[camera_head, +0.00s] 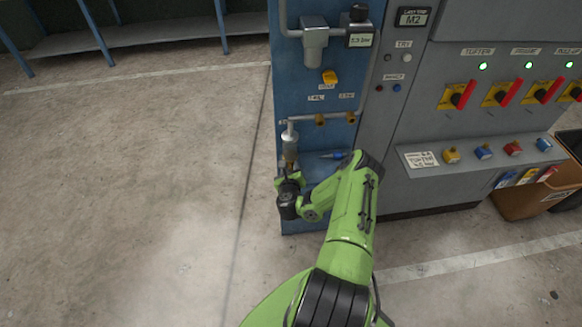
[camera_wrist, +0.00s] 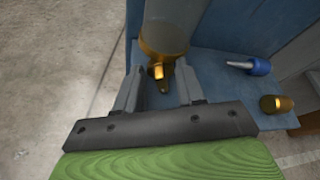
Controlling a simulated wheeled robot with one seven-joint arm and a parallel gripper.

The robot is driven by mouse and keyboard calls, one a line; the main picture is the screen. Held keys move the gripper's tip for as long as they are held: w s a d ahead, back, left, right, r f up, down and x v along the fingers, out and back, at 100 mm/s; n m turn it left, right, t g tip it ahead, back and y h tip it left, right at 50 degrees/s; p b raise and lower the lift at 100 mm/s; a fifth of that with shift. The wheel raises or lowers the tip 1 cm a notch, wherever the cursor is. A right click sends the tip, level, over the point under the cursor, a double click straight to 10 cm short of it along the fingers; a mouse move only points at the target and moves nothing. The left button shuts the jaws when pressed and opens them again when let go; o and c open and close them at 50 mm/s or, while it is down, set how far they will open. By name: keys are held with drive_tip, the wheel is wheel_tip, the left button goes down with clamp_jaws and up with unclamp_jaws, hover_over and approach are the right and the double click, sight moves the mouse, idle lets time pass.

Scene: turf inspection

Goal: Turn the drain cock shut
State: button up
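The drain cock (camera_wrist: 160,74) is a small brass piece with a short tab under the brass-bottomed filter bowl (camera_wrist: 165,38). In the head view the clear bowl (camera_head: 290,138) hangs on the blue panel, and its brass lower end shows just above my gripper (camera_head: 290,178). In the wrist view my gripper (camera_wrist: 160,86) is open, with one finger on each side of the cock. Gaps show between the tab and both fingers. The bowl hides the upper part of the cock, and I cannot tell which way its handle is set.
A blue shelf (camera_wrist: 218,66) behind the cock holds a blue-handled tool (camera_wrist: 257,67) and a brass fitting (camera_wrist: 277,104). A yellow valve handle (camera_head: 329,77) is higher on the panel. Red-handled switches (camera_head: 463,95) are at right. The floor at left (camera_head: 130,150) is clear.

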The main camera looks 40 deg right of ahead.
drive_tip(key=c, duration=0.7)
drive_tip(key=shift+a+n+h, duration=0.15)
drive_tip(key=shift+n+h, duration=0.15)
drive_tip(key=shift+n, duration=0.1)
drive_tip(key=shift+f+n+h, duration=0.1)
drive_tip(key=shift+n+h, duration=0.3)
drive_tip(key=shift+n, duration=0.3)
drive_tip(key=o, duration=0.7)
drive_tip(key=shift+g, duration=0.3)
